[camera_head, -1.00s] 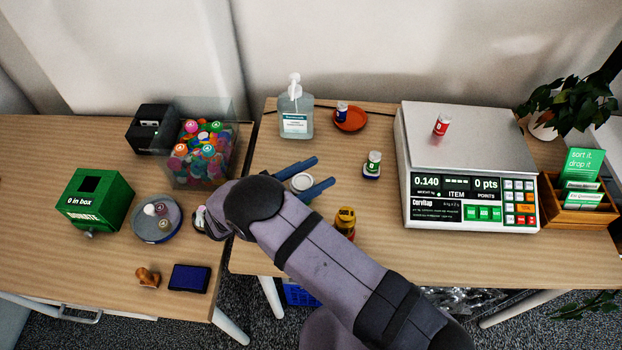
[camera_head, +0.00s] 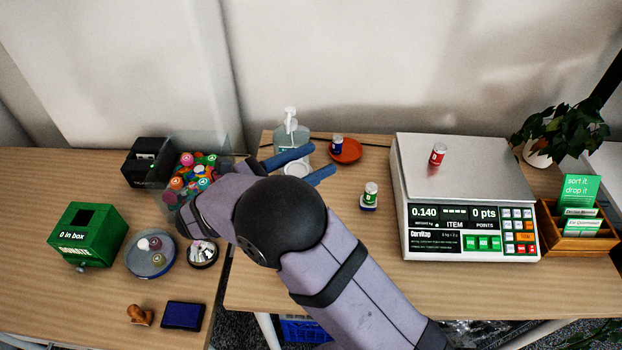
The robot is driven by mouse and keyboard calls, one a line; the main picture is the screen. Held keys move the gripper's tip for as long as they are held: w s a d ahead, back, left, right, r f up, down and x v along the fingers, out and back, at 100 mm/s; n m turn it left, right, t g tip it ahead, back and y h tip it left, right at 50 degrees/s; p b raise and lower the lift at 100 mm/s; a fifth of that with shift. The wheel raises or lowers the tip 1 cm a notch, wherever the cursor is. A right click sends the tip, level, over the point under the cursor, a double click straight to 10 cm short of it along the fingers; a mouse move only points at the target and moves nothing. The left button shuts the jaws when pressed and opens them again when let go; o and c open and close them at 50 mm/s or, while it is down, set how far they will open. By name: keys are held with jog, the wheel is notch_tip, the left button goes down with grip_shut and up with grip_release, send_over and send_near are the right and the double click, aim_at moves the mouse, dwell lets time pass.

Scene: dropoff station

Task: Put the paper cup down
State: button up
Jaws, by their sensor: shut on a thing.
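My gripper (camera_head: 304,167) has blue fingers and is shut on a white paper cup (camera_head: 297,169). Only the round top of the cup shows between the fingers; its lower part is hidden by the gripper. The cup is in front of the sanitizer bottle in the picture. I cannot tell whether its base touches the table (camera_head: 335,272).
The sanitizer bottle (camera_head: 290,130) and an orange dish (camera_head: 346,150) with a small can stand behind. A green-and-white can (camera_head: 370,193) stands right of the gripper. The scale (camera_head: 470,180) carries a red can (camera_head: 438,153). A clear bin of coloured caps (camera_head: 160,177) is left.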

jog(key=shift+r, duration=1.05)
